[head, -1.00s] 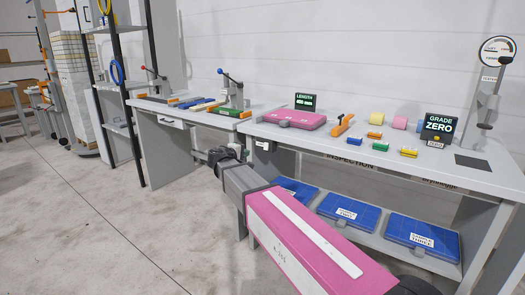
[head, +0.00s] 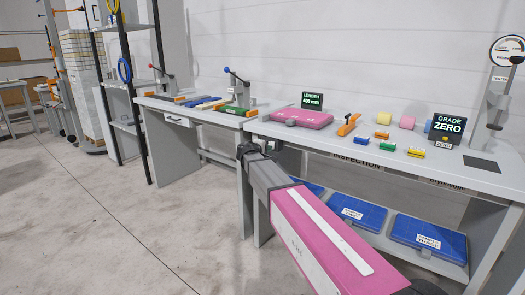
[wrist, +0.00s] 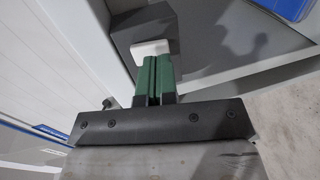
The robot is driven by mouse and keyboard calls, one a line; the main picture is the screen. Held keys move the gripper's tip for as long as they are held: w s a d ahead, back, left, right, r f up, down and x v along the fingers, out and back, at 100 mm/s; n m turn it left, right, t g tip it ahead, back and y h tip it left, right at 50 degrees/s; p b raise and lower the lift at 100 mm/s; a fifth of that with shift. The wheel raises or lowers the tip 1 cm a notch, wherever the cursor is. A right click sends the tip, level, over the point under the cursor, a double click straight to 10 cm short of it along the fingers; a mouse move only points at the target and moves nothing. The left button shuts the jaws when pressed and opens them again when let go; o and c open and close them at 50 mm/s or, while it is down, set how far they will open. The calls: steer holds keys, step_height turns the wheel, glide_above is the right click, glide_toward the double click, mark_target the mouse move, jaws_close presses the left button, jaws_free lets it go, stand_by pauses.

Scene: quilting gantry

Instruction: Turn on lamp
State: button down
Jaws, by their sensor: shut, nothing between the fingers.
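My gripper (wrist: 156,80) has two green fingers, shut together with nothing between them. In the wrist view the fingertips are at a white block (wrist: 150,48) on the side of a dark grey box (wrist: 147,25). The tips look very close to the white block; I cannot tell if they touch it. It may be a switch, but no label shows. In the head view the dark end of my arm (head: 250,152) is at the front left corner of the right bench (head: 285,137), and the fingers are not clear there. I cannot make out a lamp.
The right bench holds a pink case (head: 302,118), an orange tool (head: 349,124), coloured blocks and a "GRADE ZERO" display (head: 447,126). Blue cases (head: 428,233) lie on its lower shelf. A left bench (head: 185,160) stands beside it.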

steer(key=shift+w+d+f, duration=0.1)
steer(key=shift+w+d, duration=0.2)
steer(key=shift+w, duration=0.1)
steer(key=shift+w, duration=0.1)
steer(key=shift+w+d+f, duration=0.2)
steer(key=shift+w+f, duration=0.1)
steer(key=s+a+f, duration=0.2)
steer(key=s+a, duration=0.6)
steer(key=s, duration=0.3)
steer(key=shift+s+a+f, duration=0.2)
steer(key=shift+s+f, duration=0.2)
